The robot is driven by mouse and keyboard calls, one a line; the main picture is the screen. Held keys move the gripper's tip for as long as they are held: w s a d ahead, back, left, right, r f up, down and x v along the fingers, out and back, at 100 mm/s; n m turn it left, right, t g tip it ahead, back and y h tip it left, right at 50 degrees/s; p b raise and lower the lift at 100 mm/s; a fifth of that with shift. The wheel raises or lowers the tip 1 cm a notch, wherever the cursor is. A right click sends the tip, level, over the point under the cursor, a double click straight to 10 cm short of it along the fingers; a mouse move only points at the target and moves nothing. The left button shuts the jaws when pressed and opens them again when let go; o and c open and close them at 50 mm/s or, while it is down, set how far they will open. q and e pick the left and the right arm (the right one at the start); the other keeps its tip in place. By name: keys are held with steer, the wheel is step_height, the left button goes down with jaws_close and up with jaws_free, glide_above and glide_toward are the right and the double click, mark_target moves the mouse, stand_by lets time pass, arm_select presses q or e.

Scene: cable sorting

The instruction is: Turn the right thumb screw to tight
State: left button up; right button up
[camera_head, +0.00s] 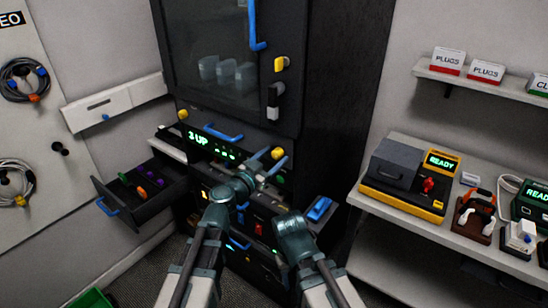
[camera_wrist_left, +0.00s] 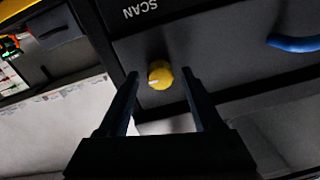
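The right thumb screw (camera_head: 277,152) is a yellow knob at the right end of the rack unit with the green "3 UP" display. In the left wrist view the yellow knob (camera_wrist_left: 159,75) has a short white mark on its face, pointing left and slightly down. My left gripper (camera_head: 271,166) is in front of it. In the left wrist view its two dark fingers (camera_wrist_left: 164,80) stand open on either side of the knob, with gaps visible. The left thumb screw (camera_head: 183,114) is yellow too. My right arm's wrist shows low in the head view; its fingers cannot be made out.
A blue handle (camera_head: 222,132) crosses the unit's front. An open drawer (camera_head: 125,205) with coloured plugs juts out at left. The glass cabinet door (camera_head: 215,50) above has a yellow knob (camera_head: 281,63). A shelf (camera_head: 395,215) with devices stands at right.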

arm_select(q)
jaws_close()
steer(key=shift+n, duration=0.3)
steer(key=n, duration=0.3)
steer(key=shift+n, duration=0.4)
steer(key=n, duration=0.4)
steer(key=shift+p, duration=0.4)
steer(key=n, duration=0.4)
steer(key=shift+a+n+g, duration=0.1)
steer(key=shift+n+g, duration=0.2)
steer(key=shift+n, duration=2.2)
